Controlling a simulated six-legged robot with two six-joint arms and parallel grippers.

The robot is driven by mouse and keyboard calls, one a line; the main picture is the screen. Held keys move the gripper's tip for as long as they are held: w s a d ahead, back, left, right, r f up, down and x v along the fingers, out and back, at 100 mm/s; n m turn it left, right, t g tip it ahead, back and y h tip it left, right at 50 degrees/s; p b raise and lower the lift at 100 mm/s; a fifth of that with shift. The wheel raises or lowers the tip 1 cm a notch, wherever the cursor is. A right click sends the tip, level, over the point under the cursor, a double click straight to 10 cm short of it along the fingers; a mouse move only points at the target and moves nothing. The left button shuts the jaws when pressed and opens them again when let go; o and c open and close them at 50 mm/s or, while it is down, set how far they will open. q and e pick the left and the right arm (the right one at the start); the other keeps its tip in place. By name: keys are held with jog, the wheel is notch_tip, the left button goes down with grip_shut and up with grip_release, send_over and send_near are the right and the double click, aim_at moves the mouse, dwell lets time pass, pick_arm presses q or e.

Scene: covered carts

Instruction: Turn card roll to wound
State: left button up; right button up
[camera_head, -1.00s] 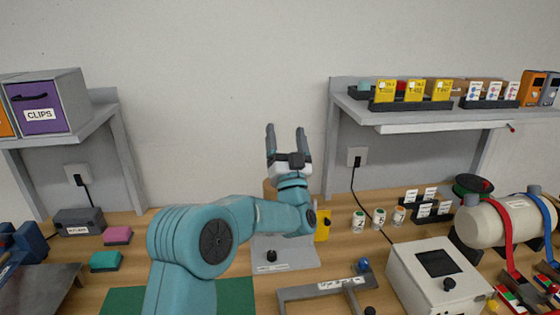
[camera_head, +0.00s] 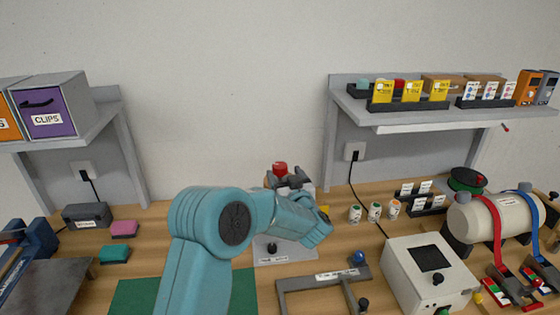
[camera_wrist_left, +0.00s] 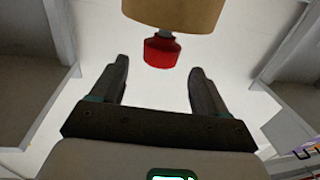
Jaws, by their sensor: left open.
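A tan roll with a red knob (camera_head: 280,168), which looks like the card roll, stands near the back wall. In the head view it is mostly hidden behind my left gripper (camera_head: 288,181). In the left wrist view the tan roll (camera_wrist_left: 173,12) is at the top edge, cut off, with its red knob (camera_wrist_left: 160,52) pointing down the picture. My left gripper (camera_wrist_left: 160,68) is open and empty. The knob appears in line with the gap between its fingertips; I cannot tell how far beyond. The right gripper is not in view.
A grey base plate (camera_head: 285,255) with a black knob lies below the arm. A grey frame (camera_head: 322,279), a white box (camera_head: 405,252) and a strapped tank (camera_head: 507,222) stand to the right. Small jars (camera_head: 374,211) are near the back. Shelves flank the open wall.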

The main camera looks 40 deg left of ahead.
aim_at(277, 170)
pick_arm(q)
jog(key=p+x, duration=0.1)
jog(key=x, duration=0.4)
jog(key=shift+w+a, duration=0.1)
jog(key=shift+a, duration=0.1)
jog(key=c, duration=1)
jog(key=shift+o, duration=0.3)
jog(key=shift+f+t+b, duration=0.15)
jog(key=shift+t+b, duration=0.15)
jog(key=shift+b, duration=0.05)
jog(key=m+t+h+b, duration=0.3)
jog(key=h+b, duration=0.1)
jog(key=b, duration=0.4)
jog(key=m+t+h+b, duration=0.3)
jog(key=m+h+b, duration=0.1)
jog(key=b, duration=0.5)
jog(key=shift+f+t, duration=0.15)
jog(key=shift+t, duration=0.15)
jog(key=shift+r+m+h+b, duration=0.3)
jog(key=shift+h+b, duration=0.2)
jog(key=shift+b, duration=0.9)
